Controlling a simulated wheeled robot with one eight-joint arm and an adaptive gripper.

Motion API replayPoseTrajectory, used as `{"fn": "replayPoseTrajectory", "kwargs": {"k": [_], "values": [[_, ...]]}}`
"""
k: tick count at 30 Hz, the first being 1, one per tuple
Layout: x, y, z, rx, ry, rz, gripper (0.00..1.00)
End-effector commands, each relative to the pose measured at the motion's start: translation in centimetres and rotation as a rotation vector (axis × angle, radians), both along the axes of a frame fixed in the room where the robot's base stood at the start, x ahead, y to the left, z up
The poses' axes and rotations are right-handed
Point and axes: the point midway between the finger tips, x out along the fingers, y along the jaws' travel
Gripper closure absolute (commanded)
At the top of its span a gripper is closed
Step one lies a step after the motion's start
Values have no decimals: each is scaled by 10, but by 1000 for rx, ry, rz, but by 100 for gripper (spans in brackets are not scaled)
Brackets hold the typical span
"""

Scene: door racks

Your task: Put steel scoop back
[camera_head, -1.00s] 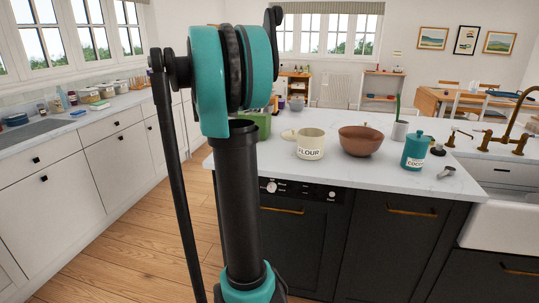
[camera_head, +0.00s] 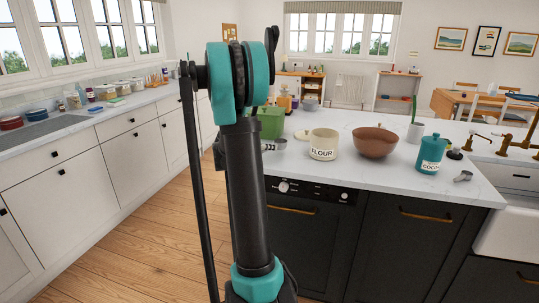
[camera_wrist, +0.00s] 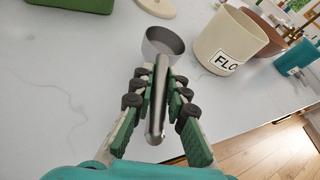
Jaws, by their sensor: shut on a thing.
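My gripper (camera_wrist: 160,88) is shut on the handle of a steel scoop (camera_wrist: 165,47) above the white island top. The scoop's round cup points away from my gripper, and its handle runs back between the fingers. In the head view the scoop's cup (camera_head: 281,143) shows just right of my arm, which mostly hides the gripper. An open cream flour canister (camera_head: 323,145) stands right of the scoop; it also shows in the wrist view (camera_wrist: 228,42). A beige lid (camera_wrist: 158,8) lies beyond the scoop.
A brown bowl (camera_head: 374,143), a teal cocoa canister (camera_head: 431,154) and another small metal scoop (camera_head: 463,176) stand farther right on the island top (camera_head: 390,172). A green box (camera_head: 270,122) is behind my arm. The wrist view shows bare countertop at left.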

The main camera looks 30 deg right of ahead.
Motion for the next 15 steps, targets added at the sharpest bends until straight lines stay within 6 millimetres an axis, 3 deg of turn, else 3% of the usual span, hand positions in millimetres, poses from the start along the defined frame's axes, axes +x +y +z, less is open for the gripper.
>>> {"fn": "replayPoseTrajectory", "kwargs": {"k": [6,15], "values": [[0,0,-27,0,0,0,100],[0,0,-29,0,0,0,100]]}}
